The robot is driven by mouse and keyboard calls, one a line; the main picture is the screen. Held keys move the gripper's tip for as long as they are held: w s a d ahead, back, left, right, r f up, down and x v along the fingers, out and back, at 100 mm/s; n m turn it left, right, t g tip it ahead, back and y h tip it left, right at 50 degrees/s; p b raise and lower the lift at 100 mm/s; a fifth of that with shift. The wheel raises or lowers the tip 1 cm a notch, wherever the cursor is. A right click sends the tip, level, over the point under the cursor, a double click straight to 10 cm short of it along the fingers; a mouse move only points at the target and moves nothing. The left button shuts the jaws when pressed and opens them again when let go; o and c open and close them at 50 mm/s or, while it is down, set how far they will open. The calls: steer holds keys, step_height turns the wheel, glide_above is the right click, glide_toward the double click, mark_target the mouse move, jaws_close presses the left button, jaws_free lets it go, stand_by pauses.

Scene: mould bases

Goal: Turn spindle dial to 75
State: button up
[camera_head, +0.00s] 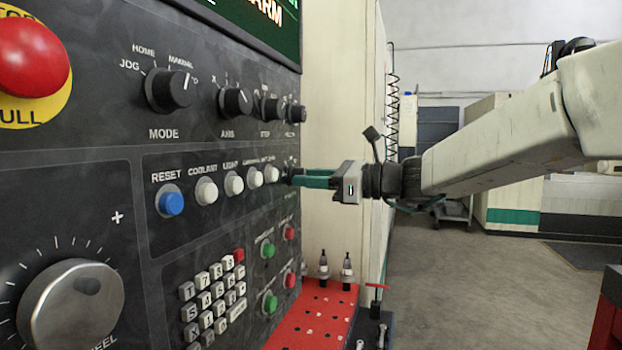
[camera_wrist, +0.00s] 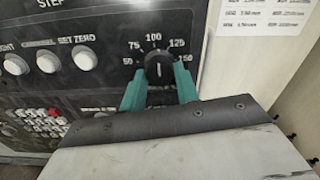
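The spindle dial (camera_wrist: 159,70) is a black knob on the dark panel, seen in the wrist view with numbers around it. Its white pointer line stands nearly upright, toward the 100 mark at the top. The 75 mark (camera_wrist: 134,44) is to the upper left of the knob. My gripper (camera_wrist: 160,84) has its two teal fingers on the left and right of the knob, with a small gap visible on each side. In the head view my gripper (camera_head: 292,178) reaches the panel's right end, where the dial is mostly hidden.
White buttons (camera_wrist: 84,58) sit left of the dial. In the head view, a blue reset button (camera_head: 171,202), upper-row knobs (camera_head: 170,90) and a keypad (camera_head: 213,300) are on the panel. A red tool tray (camera_head: 318,312) lies below my gripper. Open floor is at the right.

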steer(key=shift+n, duration=3.9)
steer(key=o, duration=1)
